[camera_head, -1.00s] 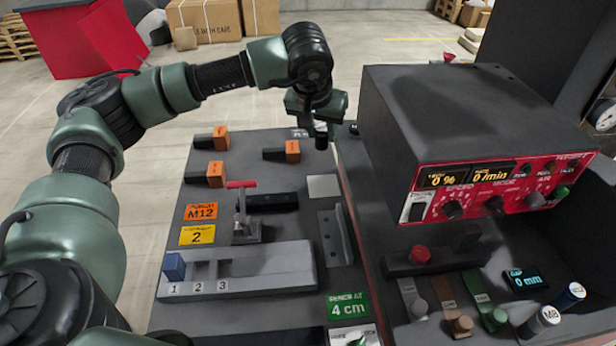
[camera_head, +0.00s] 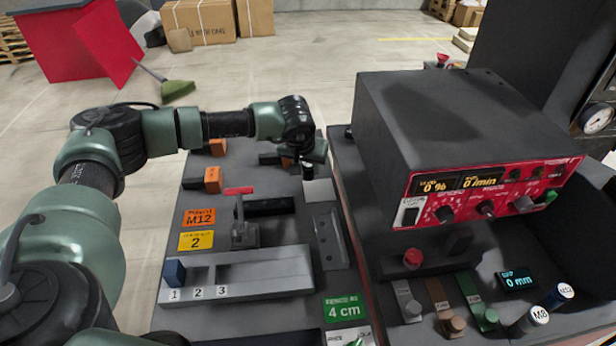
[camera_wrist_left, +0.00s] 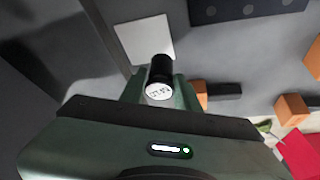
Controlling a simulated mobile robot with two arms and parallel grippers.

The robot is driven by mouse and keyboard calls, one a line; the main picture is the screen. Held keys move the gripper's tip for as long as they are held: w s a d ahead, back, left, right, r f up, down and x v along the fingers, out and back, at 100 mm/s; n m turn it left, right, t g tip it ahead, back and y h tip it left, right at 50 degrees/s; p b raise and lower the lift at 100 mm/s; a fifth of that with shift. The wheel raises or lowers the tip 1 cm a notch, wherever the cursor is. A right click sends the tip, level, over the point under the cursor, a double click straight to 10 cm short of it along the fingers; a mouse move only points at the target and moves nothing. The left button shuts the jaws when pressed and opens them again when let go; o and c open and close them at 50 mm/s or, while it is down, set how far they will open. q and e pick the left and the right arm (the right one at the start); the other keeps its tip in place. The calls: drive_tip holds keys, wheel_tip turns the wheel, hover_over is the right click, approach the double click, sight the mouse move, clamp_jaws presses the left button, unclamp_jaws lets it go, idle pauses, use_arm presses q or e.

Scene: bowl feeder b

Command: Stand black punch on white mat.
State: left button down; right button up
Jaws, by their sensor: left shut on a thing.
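The black punch (camera_head: 308,173) is a short dark cylinder held in my left gripper (camera_head: 309,165). In the left wrist view the punch (camera_wrist_left: 160,72) shows its pale, marked end towards the camera, between the fingers of the left gripper (camera_wrist_left: 160,88). The white mat (camera_head: 320,193) is a small pale square on the grey bench, just in front of the punch in the head view. The mat (camera_wrist_left: 143,40) is partly behind the punch in the wrist view. I cannot tell whether the punch touches it. My right gripper is not in view.
Orange-ended black pieces (camera_head: 213,180) lie left of the gripper. The large black control box (camera_head: 460,120) rises to the right.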

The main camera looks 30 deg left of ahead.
sight(307, 177)
use_arm(q)
drive_tip(key=shift+f, duration=0.5)
wheel_tip(307, 177, down, 3)
drive_tip(key=shift+f+p, duration=0.2)
drive_tip(key=shift+p, duration=0.1)
drive_tip(key=shift+f, duration=0.25)
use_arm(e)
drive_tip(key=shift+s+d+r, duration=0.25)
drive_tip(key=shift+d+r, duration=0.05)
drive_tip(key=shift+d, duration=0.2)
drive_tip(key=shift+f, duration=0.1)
use_arm(q)
drive_tip(key=c, duration=1.5)
unclamp_jaws()
drive_tip(key=shift+f, duration=0.2)
drive_tip(key=o, duration=0.5)
drive_tip(key=shift+c, duration=0.2)
